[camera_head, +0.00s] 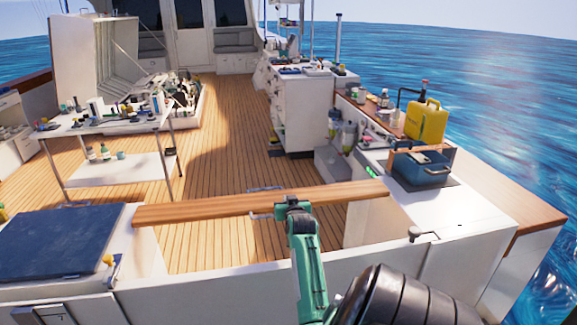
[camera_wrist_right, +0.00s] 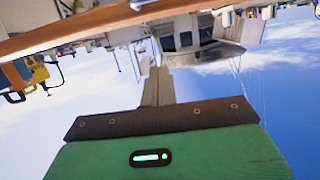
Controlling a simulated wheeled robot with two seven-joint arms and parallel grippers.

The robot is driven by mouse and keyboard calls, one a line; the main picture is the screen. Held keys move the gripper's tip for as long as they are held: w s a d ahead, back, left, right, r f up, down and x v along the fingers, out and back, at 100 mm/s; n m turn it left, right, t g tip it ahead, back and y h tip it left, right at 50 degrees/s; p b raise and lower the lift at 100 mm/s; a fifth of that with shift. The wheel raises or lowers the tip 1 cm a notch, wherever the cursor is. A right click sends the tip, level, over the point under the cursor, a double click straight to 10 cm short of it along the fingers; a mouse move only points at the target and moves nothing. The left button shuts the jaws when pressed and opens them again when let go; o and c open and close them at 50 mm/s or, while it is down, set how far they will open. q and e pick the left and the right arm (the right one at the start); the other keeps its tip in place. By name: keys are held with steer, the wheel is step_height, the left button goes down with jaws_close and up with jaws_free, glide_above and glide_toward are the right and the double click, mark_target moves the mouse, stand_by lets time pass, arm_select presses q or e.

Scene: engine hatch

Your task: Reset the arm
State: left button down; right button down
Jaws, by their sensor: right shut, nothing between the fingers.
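My right arm, green with dark joints, rises from the bottom middle of the head view. Its right gripper (camera_head: 292,204) is shut and empty, at the wooden top rail (camera_head: 215,208) of the stern. I cannot tell whether it touches the rail. The fingertips are hard to make out. In the right wrist view, the picture is upside down. A green housing with a dark strip fills the bottom, and part of the wooden rail (camera_wrist_right: 85,25) crosses the top left. My left arm and gripper are not in view.
A dark ribbed rounded object (camera_head: 405,300) stands at the bottom right. A white side counter (camera_head: 450,215) holds a blue bin (camera_head: 422,172) and a yellow container (camera_head: 426,120). A table with tools (camera_head: 105,125) and an open hatch (camera_head: 95,60) stand left. The middle deck is clear.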

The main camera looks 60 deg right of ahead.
steer(key=shift+s+a+r, duration=0.15)
steer(key=shift+s+a, duration=0.3)
steer(key=shift+a, duration=0.1)
